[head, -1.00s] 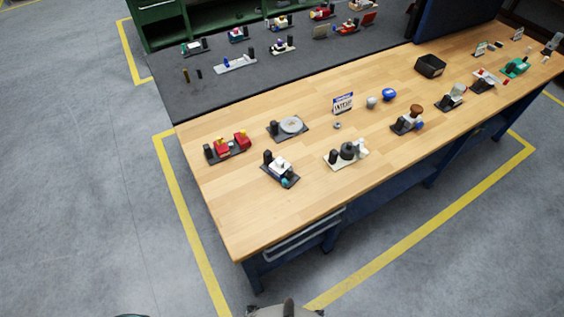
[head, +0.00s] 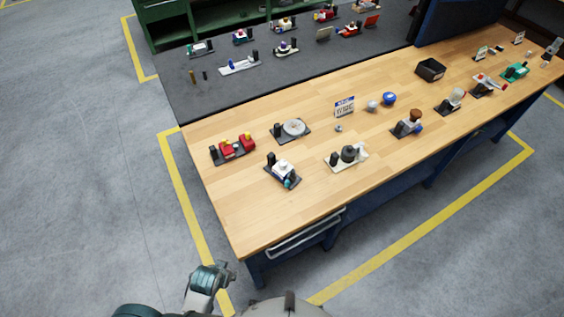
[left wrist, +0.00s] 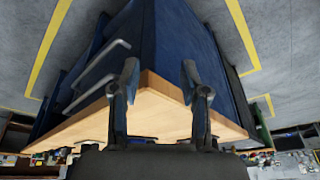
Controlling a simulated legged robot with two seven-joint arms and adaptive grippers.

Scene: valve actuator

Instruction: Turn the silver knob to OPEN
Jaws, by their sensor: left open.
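Several small valve-like devices stand on the wooden workbench (head: 240,205) in the head view. One has a round silver-grey disc (head: 294,127) on a dark base, near the bench's left end. Another has a dark grey knob (head: 348,153) on a pale base, nearer the front edge. I cannot read any OPEN marking, nor tell which part is the silver knob. My left gripper (head: 229,273) is low in front of the bench's near left corner, apart from all devices. In the left wrist view the left gripper (left wrist: 160,78) is open and empty, with the bench beyond it. My right gripper is not in view.
A red device (head: 233,148) and a white-and-blue device (head: 283,172) stand at the bench's left end. A small sign (head: 344,106) and a blue ball (head: 389,98) are farther back. A drawer handle (head: 305,232) sticks out at the front. The near left bench top is clear.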

